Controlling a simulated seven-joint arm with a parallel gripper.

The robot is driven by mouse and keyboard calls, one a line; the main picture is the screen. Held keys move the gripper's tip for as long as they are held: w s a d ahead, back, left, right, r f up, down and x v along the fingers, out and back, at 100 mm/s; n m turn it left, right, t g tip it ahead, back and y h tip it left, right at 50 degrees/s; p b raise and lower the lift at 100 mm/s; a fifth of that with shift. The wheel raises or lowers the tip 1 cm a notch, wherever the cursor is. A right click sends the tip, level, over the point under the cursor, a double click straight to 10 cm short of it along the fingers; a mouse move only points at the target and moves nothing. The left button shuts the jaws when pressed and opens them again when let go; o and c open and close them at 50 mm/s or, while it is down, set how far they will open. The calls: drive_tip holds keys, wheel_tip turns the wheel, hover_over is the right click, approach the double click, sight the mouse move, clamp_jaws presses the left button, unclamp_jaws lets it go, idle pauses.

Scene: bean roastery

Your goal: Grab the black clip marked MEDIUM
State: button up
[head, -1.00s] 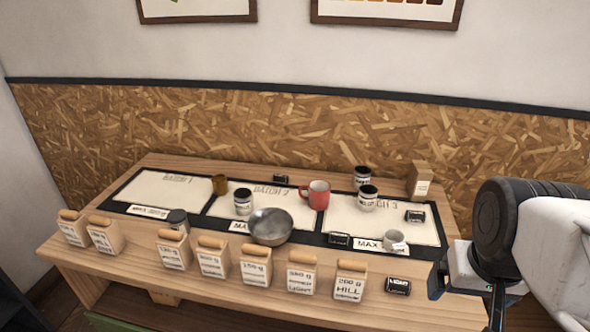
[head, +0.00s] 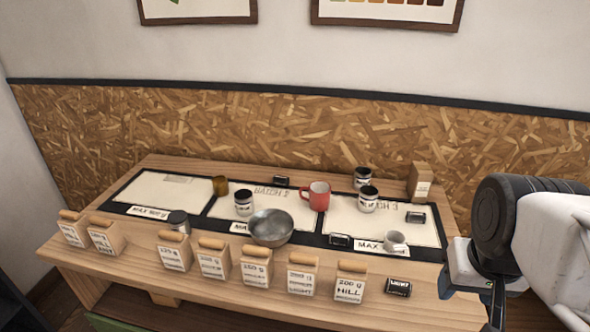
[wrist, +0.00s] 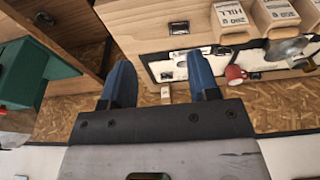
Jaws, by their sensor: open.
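Several small black clips with pale labels are on the table. One (head: 398,287) lies at the front right beside the bags, with a label that may read LIGHT. Others lie by the front mat edge (head: 339,241), on the right mat panel (head: 415,218) and at the back (head: 281,181). I cannot read MEDIUM on any of them. In the wrist view a black clip (wrist: 178,28) lies beyond the fingertips, near the bags. My gripper (wrist: 160,65) is open and empty, its blue fingers apart. In the head view it is right of the table, fingers mostly hidden.
Several labelled bags (head: 350,281) line the front edge. A metal bowl (head: 271,228), red mug (head: 319,194), white cup (head: 394,241), jars (head: 368,199) and a brown box (head: 420,181) stand on or around the black-bordered mat. Bare wood lies right of the front clip.

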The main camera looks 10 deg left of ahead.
drive_tip(key=w+a+r+n, duration=0.2)
drive_tip(key=w+a, duration=0.1)
drive_tip(key=w, duration=0.6)
drive_tip(key=w+a+r+n, duration=0.2)
drive_tip(key=w+a+r, duration=0.1)
drive_tip(key=w, duration=0.7)
drive_tip(key=n+g, duration=0.3)
drive_tip(key=n, duration=0.9)
hover_over(280, 177)
drive_tip(key=f, duration=2.1)
drive_tip(key=shift+d+f, duration=0.3)
drive_tip(key=shift+f, duration=0.1)
drive_tip(key=shift+w+a+f+n, duration=0.2)
drive_tip(key=shift+a+f+n, duration=0.1)
drive_tip(key=shift+a+n, duration=0.1)
drive_tip(key=shift+f, duration=1.3)
drive_tip(key=shift+s+f, duration=0.1)
drive_tip(key=shift+f, duration=2.5)
